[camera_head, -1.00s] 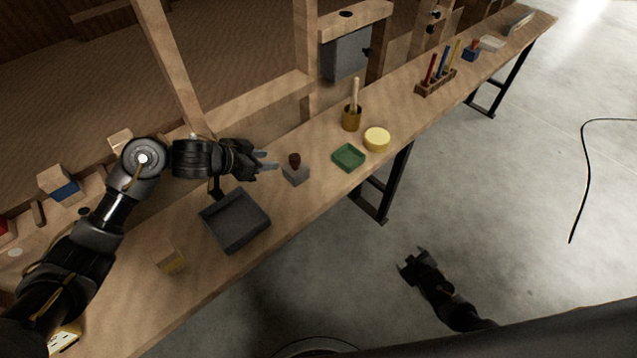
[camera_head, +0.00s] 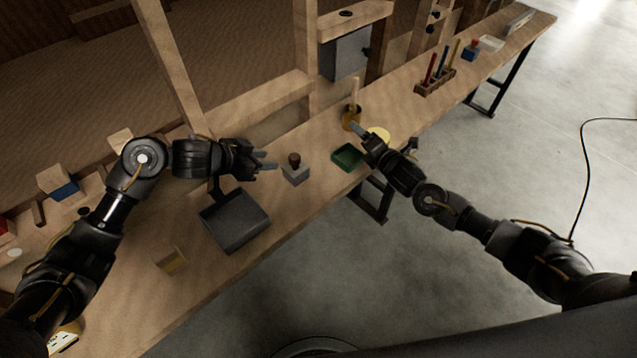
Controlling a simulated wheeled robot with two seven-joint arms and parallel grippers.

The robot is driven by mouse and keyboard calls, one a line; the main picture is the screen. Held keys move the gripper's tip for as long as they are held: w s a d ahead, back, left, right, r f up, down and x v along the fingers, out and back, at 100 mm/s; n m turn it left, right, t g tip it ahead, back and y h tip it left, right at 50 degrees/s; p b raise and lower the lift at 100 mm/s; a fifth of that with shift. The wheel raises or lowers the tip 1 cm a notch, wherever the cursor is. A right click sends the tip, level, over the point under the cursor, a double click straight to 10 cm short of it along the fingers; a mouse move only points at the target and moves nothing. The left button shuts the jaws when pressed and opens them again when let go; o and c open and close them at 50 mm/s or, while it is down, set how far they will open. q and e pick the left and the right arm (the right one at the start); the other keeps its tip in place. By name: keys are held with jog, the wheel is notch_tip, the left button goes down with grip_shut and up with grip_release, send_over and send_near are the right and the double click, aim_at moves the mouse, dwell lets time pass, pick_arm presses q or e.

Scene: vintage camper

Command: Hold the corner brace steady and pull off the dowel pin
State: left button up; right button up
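A small grey block (camera_head: 296,176), which looks like the corner brace, sits on the workbench. A dark brown peg (camera_head: 294,159), apparently the dowel pin, stands upright in its top. My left gripper (camera_head: 267,160) is just left of the block, its two fingers apart and pointing at it. I see a gap between the fingertips and the block, and nothing between the fingers. My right gripper (camera_head: 357,129) is over the bench to the right of the block, beside the yellow disc and above the green tray. Its finger opening is too small and overlapped to judge.
A green tray (camera_head: 346,158), a yellow disc (camera_head: 380,133) and a brass cup (camera_head: 350,122) with a wooden handle lie near my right gripper. A dark grey tray (camera_head: 235,220) lies below my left gripper. Wooden posts stand behind the bench.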

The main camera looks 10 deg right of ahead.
aim_at(301, 175)
jog(key=s+a+n, duration=0.1)
jog(key=a+n, duration=0.1)
jog(key=s+a+f+n+g+y, duration=0.1)
jog(key=s+a+n, duration=0.1)
jog(key=a, duration=0.1)
jog(key=s+a+n, duration=0.1)
jog(key=a+n, duration=0.1)
jog(key=shift+s+a+f+n+g+y, duration=0.2)
jog(key=shift+a+f+n+g+y, duration=0.1)
jog(key=shift+n+g, duration=0.1)
jog(key=s+a+n, duration=0.2)
jog(key=s+a+f+n+g, duration=0.1)
jog(key=s+a+n, duration=0.1)
jog(key=n, duration=0.1)
jog(key=s+a+f+n+g, duration=0.1)
jog(key=s+a+n, duration=0.1)
jog(key=shift+s+f+y, duration=0.1)
jog(key=shift+f+y, duration=0.15)
jog(key=shift+y, duration=0.15)
jog(key=shift+s+a+f+n, duration=0.15)
jog(key=shift+s+a+n, duration=0.15)
jog(key=shift+n, duration=0.3)
jog(key=x, duration=1)
jog(key=shift+w+a+f, duration=0.2)
jog(key=shift+a+f, duration=0.05)
